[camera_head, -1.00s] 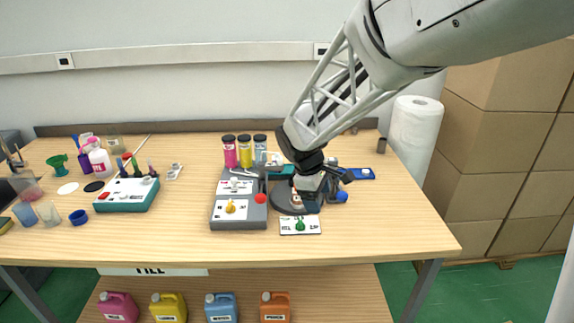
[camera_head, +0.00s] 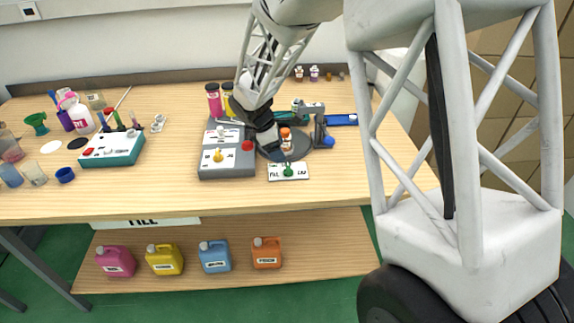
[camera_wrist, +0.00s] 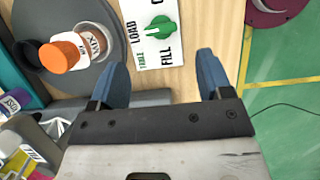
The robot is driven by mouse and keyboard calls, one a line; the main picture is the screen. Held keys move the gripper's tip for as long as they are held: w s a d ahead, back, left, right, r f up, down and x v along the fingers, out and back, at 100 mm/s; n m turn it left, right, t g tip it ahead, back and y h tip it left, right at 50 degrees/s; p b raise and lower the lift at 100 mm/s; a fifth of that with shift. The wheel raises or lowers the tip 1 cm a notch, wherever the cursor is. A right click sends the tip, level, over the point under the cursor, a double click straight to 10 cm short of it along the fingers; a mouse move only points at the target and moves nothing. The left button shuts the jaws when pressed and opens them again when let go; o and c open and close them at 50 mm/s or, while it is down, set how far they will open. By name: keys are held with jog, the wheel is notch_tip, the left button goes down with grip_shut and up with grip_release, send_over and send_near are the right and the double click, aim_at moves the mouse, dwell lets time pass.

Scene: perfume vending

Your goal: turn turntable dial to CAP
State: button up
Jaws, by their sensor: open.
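The green dial (camera_head: 288,171) sits on a white labelled plate (camera_head: 274,173) at the table's front, before the turntable. In the wrist view the dial (camera_wrist: 160,27) shows with LOAD and FILL beside it; a third label is cut off by the top edge, and I cannot tell for sure which label it points to. The grey turntable (camera_wrist: 75,77) carries a bottle (camera_wrist: 92,40) with an orange cap (camera_wrist: 62,54). My gripper (camera_wrist: 163,75) is open and empty, its blue fingers apart from the dial.
A grey control box (camera_head: 228,172) with a yellow knob and red button stands left of the turntable. A capping post (camera_head: 319,130) stands at its right. A teal box (camera_head: 112,150) is farther left. Coloured jugs (camera_head: 215,257) stand on the lower shelf.

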aim_at(288, 166)
jog(key=shift+f, duration=0.1)
jog(key=shift+x, duration=3.85)
jog(key=c, duration=0.9)
